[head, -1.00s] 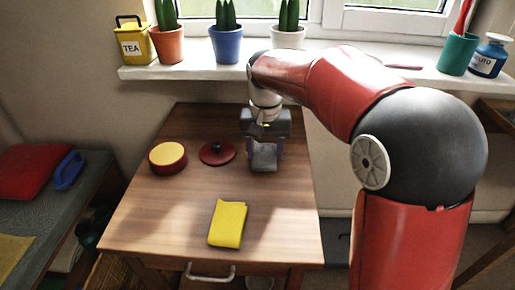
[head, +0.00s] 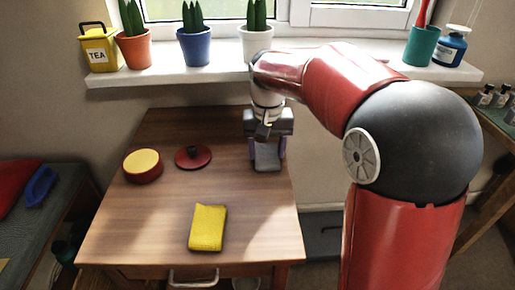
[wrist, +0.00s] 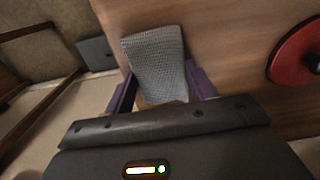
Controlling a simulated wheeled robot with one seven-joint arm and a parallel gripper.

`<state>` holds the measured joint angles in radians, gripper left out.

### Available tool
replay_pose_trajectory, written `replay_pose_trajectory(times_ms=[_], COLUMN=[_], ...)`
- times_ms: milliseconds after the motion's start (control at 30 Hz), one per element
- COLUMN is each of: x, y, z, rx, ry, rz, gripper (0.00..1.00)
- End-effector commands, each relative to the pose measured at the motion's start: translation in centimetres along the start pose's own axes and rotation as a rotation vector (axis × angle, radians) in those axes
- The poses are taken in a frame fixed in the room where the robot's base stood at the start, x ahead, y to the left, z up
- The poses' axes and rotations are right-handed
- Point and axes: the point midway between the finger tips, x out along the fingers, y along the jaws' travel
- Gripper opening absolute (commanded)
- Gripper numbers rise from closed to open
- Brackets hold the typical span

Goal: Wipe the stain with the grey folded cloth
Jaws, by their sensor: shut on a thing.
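The grey folded cloth (head: 267,157) is at the right edge of the wooden table, low at its surface. It also shows in the wrist view (wrist: 155,52), with a woven texture. My gripper (head: 268,148) is shut on the cloth, with one purple finger on each side of it in the wrist view (wrist: 161,88). I cannot tell whether the cloth touches the table top. I cannot make out a stain in either view; the cloth and gripper may hide it.
The wooden table (head: 160,220) also holds a yellow folded cloth (head: 207,228), a red tin with yellow top (head: 143,166) and a red lid with dark knob (head: 193,157). The windowsill (head: 165,70) with potted plants runs behind. The table's right edge is close to my gripper.

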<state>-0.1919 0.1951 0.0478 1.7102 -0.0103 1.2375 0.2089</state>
Motion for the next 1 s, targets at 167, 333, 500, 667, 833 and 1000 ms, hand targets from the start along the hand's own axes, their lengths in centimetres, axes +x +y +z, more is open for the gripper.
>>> replay_pose_trajectory(times_ms=[167,333,500,667,833,1000], x=[0.1,-0.1,-1.5,-3.2,-4.9,-6.0], y=[0.3,0.3,0.2,0.2,0.2,0.2], z=[0.0,0.0,-0.1,0.0,-0.1,0.0], rx=[0.001,0.001,0.000,0.000,0.000,0.000], ry=[-0.002,-0.001,0.002,0.004,0.003,0.002], rz=[0.001,0.000,-0.001,-0.001,-0.001,-0.001], gripper=[0.37,0.37,0.37,0.37,0.37,0.37])
